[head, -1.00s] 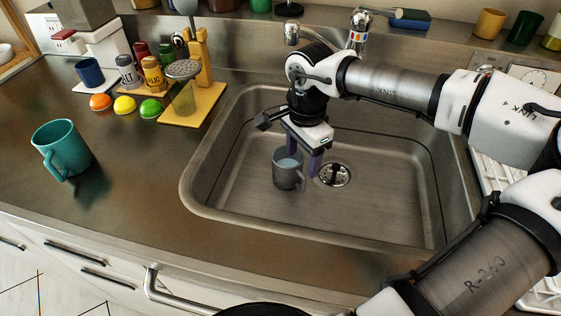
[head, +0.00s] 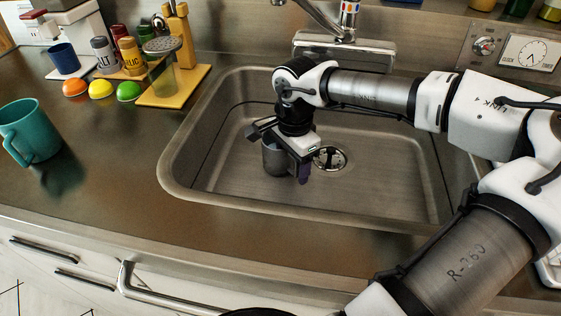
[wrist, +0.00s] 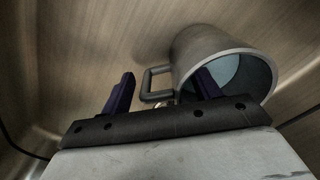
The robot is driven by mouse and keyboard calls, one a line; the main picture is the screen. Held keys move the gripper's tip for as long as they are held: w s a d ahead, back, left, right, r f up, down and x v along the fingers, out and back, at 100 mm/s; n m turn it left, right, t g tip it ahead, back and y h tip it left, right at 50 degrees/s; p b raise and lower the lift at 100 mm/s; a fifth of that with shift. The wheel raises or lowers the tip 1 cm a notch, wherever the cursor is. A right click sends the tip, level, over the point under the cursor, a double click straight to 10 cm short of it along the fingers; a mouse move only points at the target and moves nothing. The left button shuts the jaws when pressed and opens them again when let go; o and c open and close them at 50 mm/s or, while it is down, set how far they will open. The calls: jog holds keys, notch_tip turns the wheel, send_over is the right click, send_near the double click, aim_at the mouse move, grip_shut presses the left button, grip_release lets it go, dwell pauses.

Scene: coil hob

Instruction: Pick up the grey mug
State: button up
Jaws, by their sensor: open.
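The grey mug (head: 273,158) stands in the sink, left of the drain, partly hidden by my gripper (head: 291,168). In the wrist view the mug (wrist: 222,64) is at the upper right, its open mouth and pale inside showing. Its squarish handle (wrist: 156,84) points left into the gap between the two dark purple fingers of my gripper (wrist: 163,88). The jaws are open. The right finger overlaps the mug's mouth; I cannot tell whether it is inside it. The left finger is beyond the handle, apart from it.
The steel sink (head: 177,165) has raised walls around the mug, with a drain (head: 329,158) close by. The faucet (head: 343,42) is behind. A teal mug (head: 32,135) and a yellow board (head: 168,94) with a shaker stand on the left counter. The sink's right floor is clear.

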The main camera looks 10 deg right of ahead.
jog(key=shift+c, duration=0.5)
jog(key=c, duration=1.2)
grip_shut()
jog(key=shift+r, duration=0.1)
